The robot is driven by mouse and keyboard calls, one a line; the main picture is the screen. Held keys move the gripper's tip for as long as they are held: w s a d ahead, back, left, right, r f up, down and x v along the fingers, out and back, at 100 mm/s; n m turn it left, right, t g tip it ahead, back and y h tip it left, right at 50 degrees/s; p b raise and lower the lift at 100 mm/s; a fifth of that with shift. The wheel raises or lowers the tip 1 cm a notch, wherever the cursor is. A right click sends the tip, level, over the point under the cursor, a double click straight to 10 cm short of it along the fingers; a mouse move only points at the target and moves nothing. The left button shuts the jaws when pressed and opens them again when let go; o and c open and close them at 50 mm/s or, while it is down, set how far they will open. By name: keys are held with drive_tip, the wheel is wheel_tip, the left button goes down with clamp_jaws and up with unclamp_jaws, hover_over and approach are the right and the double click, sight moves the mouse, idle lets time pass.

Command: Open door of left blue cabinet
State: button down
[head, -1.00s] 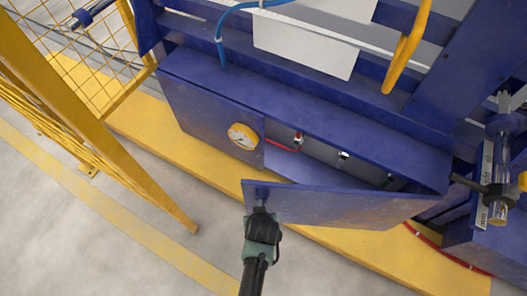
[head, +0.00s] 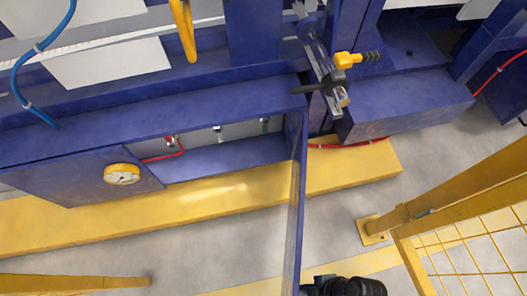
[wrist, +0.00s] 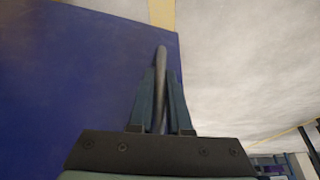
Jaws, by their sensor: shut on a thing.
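The blue cabinet (head: 70,180) runs along the left and middle of the head view. Its door (head: 294,215) stands swung well out, seen nearly edge-on, and its lower end leaves the picture. The cabinet opening (head: 225,158) is exposed. My gripper (head: 308,289) is at the bottom edge of the head view, just right of the door's outer end. In the wrist view the blue door panel (wrist: 75,85) fills the left, and my gripper (wrist: 160,80) is shut on a grey bar-like handle (wrist: 161,58) near the panel's edge.
A yellow gauge (head: 122,174) sits on the cabinet front left of the opening. A red hose and fittings (head: 170,143) show inside. A yellow fence (head: 465,225) stands at the right, and another yellow bar (head: 75,281) lies low at left. Grey floor (head: 345,215) is open right of the door.

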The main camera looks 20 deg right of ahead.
drive_tip(key=s+d+n+b, duration=0.1)
drive_tip(key=d, duration=0.5)
drive_tip(key=shift+s+d+n+g+b, duration=0.15)
drive_tip(key=shift+s+n+g+b, duration=0.15)
drive_tip(key=shift+s+g+b, duration=0.1)
drive_tip(key=shift+f, duration=0.1)
drive_tip(key=c, duration=0.9)
unclamp_jaws()
drive_tip(key=shift+o, duration=0.2)
drive_tip(key=p+v, duration=0.5)
drive_tip(key=v, duration=0.8)
